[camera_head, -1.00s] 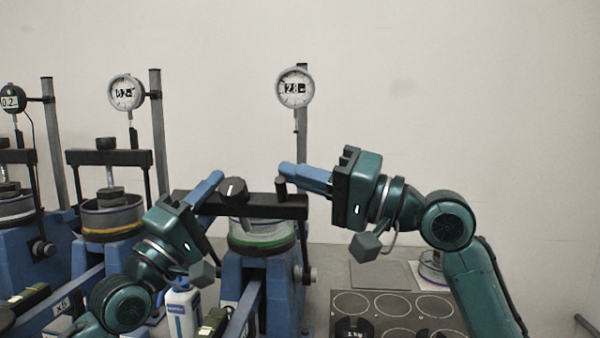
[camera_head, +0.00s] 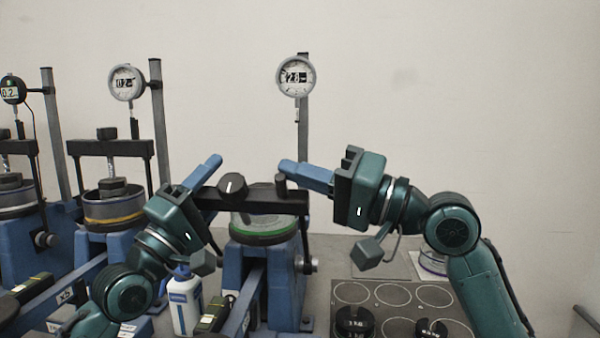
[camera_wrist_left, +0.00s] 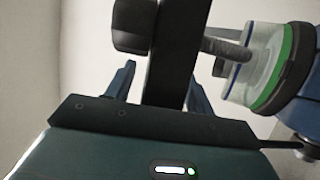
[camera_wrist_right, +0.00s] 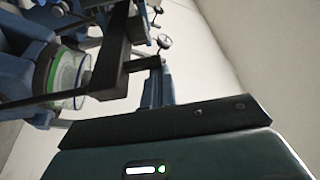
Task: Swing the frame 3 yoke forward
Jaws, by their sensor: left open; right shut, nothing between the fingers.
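The frame 3 yoke, a black crossbar (camera_head: 262,200) with a round knob, spans above the green-ringed cell (camera_head: 265,228) on the rightmost blue frame. My left gripper (camera_head: 210,180) is open at the bar's left end. In the left wrist view the crossbar (camera_wrist_left: 173,60) passes between its two fingers; contact with them cannot be told. My right gripper (camera_head: 288,168) is shut and empty at the bar's right end, next to a short black upright post. In the right wrist view its closed fingers (camera_wrist_right: 157,85) sit beside the dark bar (camera_wrist_right: 112,60).
A dial gauge (camera_head: 296,76) stands on a post behind the yoke. Two similar frames with gauges stand to the left, the nearer with a yellow-ringed cell (camera_head: 113,212). A white bottle (camera_head: 185,303) stands below my left arm. A tray of round outlines (camera_head: 385,295) holds black weights at right.

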